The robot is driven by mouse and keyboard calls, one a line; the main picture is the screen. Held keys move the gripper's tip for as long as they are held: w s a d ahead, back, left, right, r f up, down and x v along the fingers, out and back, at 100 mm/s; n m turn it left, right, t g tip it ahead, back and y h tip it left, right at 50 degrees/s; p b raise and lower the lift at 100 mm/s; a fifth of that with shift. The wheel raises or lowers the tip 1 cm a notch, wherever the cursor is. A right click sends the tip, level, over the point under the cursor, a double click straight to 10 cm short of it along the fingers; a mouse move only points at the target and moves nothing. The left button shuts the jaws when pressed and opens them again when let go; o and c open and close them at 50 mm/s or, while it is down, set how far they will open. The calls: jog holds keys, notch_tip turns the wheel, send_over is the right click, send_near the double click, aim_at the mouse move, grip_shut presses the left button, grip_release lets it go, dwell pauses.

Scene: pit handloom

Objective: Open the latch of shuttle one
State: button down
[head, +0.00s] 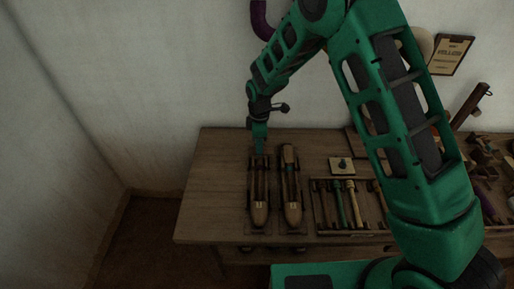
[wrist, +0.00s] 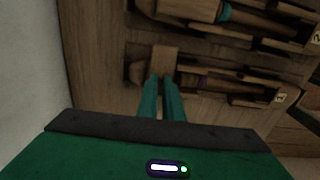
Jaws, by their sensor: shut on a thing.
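Shuttle one (head: 259,212) is the left of two wooden boat-shaped shuttles on the table in the head view. In the wrist view its body (wrist: 240,88) runs to the right, towards a tag marked 1. My gripper (head: 260,150) is at the shuttle's far end, pointing down. In the wrist view my gripper (wrist: 163,82) has its two green fingers close together on a small wooden block, the latch (wrist: 164,62), at that end. The fingertips partly hide the contact. How far the latch is raised is hard to tell.
Shuttle two (head: 291,190) lies close on the right, parallel; it also shows in the wrist view (wrist: 258,22). A slotted rack (head: 318,215) with several bobbins stands further right. A small plate with a knob (head: 342,166) is behind it. The table's left side is clear.

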jog(key=c, duration=1.9)
grip_release()
jog(key=shift+r, duration=5.4)
jog(key=shift+d, duration=0.1)
